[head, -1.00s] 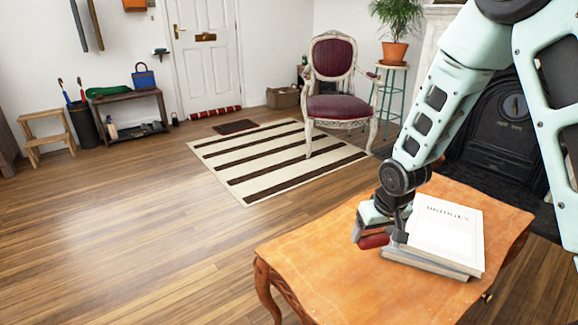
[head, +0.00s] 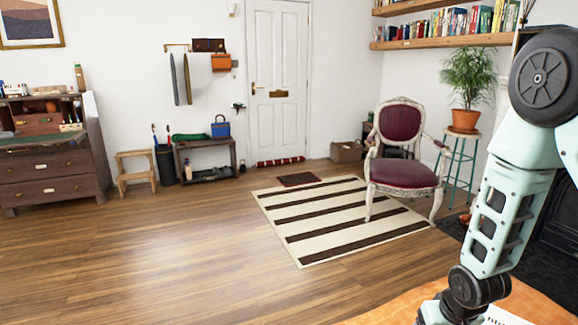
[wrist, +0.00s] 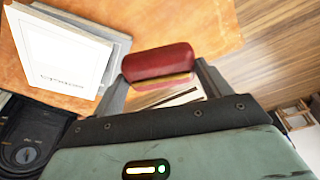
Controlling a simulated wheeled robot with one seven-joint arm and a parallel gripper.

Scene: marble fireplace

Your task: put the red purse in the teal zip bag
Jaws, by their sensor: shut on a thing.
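In the wrist view my gripper (wrist: 160,77) is shut on the red purse (wrist: 158,58), a dark red, rounded case with a yellowish edge below. It lies across between the two fingers, with the wooden table beneath. I cannot make out a teal zip bag in either view.
The orange wooden table (head: 405,302) carries a white-covered book (wrist: 65,52). Beyond lie a striped rug (head: 330,218), a red chair (head: 403,160), a bench (head: 205,147) with a blue handbag (head: 220,127), and a dark desk (head: 50,160). The floor at left is clear.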

